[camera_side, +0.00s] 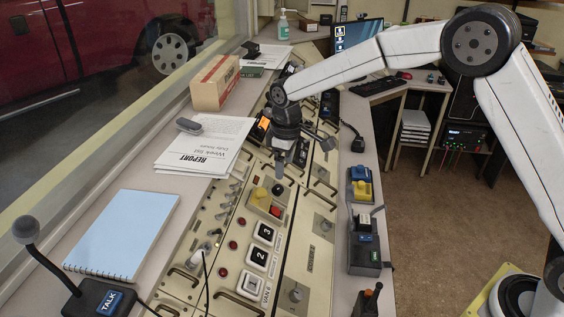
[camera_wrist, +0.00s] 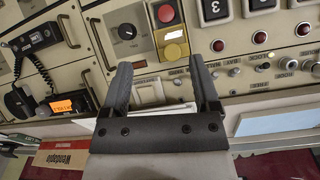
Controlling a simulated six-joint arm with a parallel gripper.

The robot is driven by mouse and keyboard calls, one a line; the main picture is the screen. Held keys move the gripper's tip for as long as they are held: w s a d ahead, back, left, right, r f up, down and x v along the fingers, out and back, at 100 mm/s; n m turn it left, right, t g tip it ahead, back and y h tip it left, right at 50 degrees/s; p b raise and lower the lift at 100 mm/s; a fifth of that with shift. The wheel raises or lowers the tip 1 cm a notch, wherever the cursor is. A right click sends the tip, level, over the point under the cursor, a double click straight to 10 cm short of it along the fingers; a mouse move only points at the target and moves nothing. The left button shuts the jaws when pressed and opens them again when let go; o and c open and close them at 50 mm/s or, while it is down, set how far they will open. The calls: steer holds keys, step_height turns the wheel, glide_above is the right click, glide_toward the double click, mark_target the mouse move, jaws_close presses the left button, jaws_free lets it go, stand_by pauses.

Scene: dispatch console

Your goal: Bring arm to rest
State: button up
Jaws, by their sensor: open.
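My gripper (camera_side: 290,162) hangs over the cream console panel (camera_side: 310,215) in the side view, fingers pointing down. In the wrist view my gripper (camera_wrist: 162,82) has its two dark fingers apart, with nothing between them but the panel behind. My arm reaches in from the right, bent at a high elbow.
A report sheet (camera_side: 205,150), a brown box (camera_side: 215,82) and a blue notebook (camera_side: 122,235) lie on the ledge at left. A microphone (camera_side: 100,297) stands at front left. A blue and yellow device (camera_side: 361,184) and a dark handset unit (camera_side: 366,243) stand at right.

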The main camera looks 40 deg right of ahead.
steer(key=s+d+f+m+t, duration=0.1)
steer(key=s+d+m, duration=0.2)
steer(key=s, duration=0.9)
steer(key=s+d+m+t, duration=0.1)
steer(key=s+d+m, duration=0.3)
steer(key=s+d, duration=0.3)
steer(key=s, duration=0.5)
steer(key=shift+s+d+f, duration=0.2)
steer(key=shift+d+f, duration=0.05)
steer(key=shift+f, duration=0.1)
